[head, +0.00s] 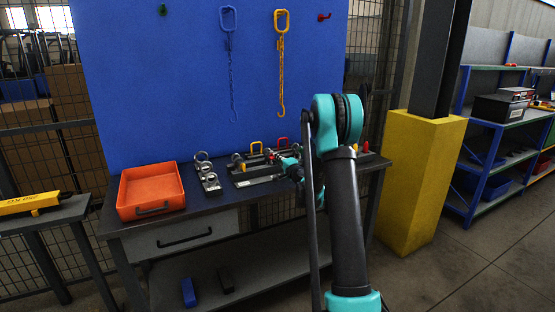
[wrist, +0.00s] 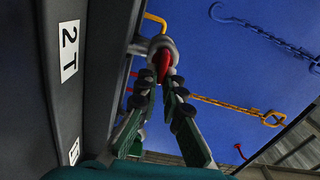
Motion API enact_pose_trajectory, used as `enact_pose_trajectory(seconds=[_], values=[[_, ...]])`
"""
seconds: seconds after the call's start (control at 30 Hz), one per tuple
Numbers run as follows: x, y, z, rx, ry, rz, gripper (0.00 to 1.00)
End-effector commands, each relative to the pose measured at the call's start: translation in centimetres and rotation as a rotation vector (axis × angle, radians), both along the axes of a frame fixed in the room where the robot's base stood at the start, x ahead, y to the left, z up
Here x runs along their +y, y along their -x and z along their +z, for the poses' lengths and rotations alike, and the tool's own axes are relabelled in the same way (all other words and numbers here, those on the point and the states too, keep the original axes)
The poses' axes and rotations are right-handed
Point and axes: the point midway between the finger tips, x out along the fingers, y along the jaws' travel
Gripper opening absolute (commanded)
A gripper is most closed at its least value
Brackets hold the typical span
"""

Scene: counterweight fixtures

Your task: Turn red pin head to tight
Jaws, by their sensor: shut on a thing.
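The red pin head (wrist: 163,66) shows in the wrist view as a narrow red piece in front of a round grey fitting (wrist: 160,44). My gripper (wrist: 164,80) has its two green, dark-padded fingers closed on the pin head from both sides. The fingers cover part of it, so its turn angle is hard to read. In the head view my gripper (head: 291,166) is small and partly hidden by my arm, beside the black fixture (head: 258,179) on the workbench.
A dark block marked 2 T (wrist: 69,50) stands close on the left in the wrist view. Yellow and blue chains hang on the blue panel (head: 180,80) behind.

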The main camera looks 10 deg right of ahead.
Motion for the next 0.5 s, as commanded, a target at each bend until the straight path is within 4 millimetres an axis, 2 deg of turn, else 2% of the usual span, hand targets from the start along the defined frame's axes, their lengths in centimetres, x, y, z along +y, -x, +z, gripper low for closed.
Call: enact_pose_trajectory(seconds=[0.5], values=[[0.11, 0.05, -0.68, 0.151, -0.465, 0.0, 0.0]])
